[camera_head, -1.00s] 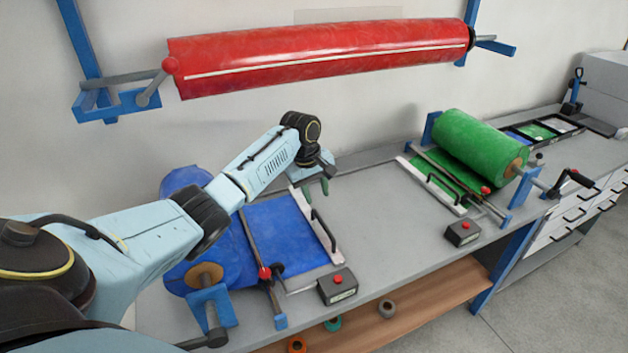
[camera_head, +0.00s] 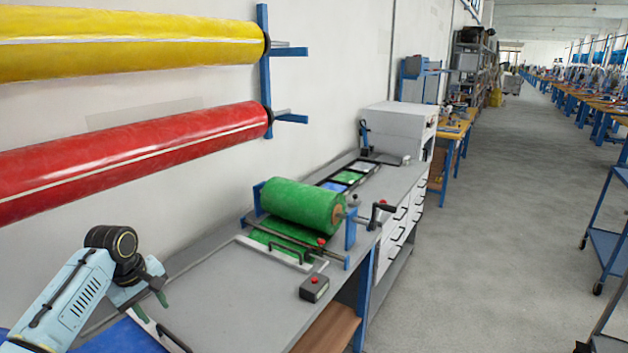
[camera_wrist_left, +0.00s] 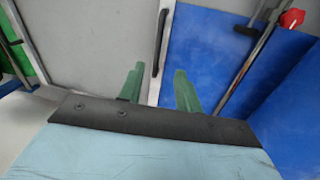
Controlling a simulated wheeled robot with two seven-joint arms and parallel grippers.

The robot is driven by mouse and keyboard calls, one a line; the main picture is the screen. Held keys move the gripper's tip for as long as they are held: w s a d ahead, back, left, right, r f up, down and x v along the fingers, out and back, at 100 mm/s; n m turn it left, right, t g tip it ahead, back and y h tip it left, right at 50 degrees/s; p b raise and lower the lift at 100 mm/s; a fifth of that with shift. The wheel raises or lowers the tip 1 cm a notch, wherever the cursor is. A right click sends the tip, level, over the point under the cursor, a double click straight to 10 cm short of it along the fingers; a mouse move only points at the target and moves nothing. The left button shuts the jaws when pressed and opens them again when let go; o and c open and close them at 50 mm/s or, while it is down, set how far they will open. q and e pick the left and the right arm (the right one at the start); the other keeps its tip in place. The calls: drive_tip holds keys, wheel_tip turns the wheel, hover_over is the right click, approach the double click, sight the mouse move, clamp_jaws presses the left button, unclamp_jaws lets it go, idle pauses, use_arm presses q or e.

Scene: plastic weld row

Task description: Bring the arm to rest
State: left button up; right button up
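My left arm comes in at the lower left of the head view. Its gripper (camera_head: 151,305) hangs above the bench near the edge of a blue sheet (camera_head: 122,338). In the left wrist view the two green fingers (camera_wrist_left: 160,88) stand apart with nothing between them. Below them are the blue sheet (camera_wrist_left: 207,50), a white bar with a black handle (camera_wrist_left: 161,40), and the grey bench top (camera_wrist_left: 105,40). The gripper appears clear of these. My right gripper is in neither view.
A green roll (camera_head: 300,204) sits on a blue stand on the bench, with a black control box (camera_head: 314,288) in front. Red (camera_head: 130,155) and yellow (camera_head: 120,45) rolls hang on the wall. A white machine (camera_head: 395,130) stands farther back. Open floor (camera_head: 480,220) lies to the right.

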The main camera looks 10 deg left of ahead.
use_arm(q)
drive_tip(key=s+d+f+m, duration=0.2)
drive_tip(key=s+d+f, duration=0.1)
drive_tip(key=s+d, duration=0.1)
drive_tip(key=s+d+f+m, duration=0.3)
drive_tip(key=s+d+f, duration=0.1)
drive_tip(key=s+d, duration=0.1)
drive_tip(key=s+d+f+m, duration=0.3)
drive_tip(key=s+d+f, duration=0.1)
drive_tip(key=s+d, duration=0.1)
drive_tip(key=shift+s+f, duration=0.1)
drive_tip(key=shift+s, duration=0.1)
drive_tip(key=s+d+r+m+t, duration=0.1)
drive_tip(key=s+d+r+m, duration=0.15)
drive_tip(key=s, duration=0.65)
drive_tip(key=s+d+r+m+t, duration=0.1)
drive_tip(key=s+d+m, duration=0.2)
drive_tip(key=s, duration=0.6)
wheel_tip(320, 180, down, 26)
drive_tip(key=s+g+b, duration=0.2)
drive_tip(key=s+a+f+g+b, duration=0.1)
drive_tip(key=s+a+f+b, duration=0.1)
drive_tip(key=s+f, duration=1.4)
drive_tip(key=shift+a+f+y, duration=0.4)
drive_tip(key=shift+a+f, duration=0.1)
drive_tip(key=shift+a, duration=0.05)
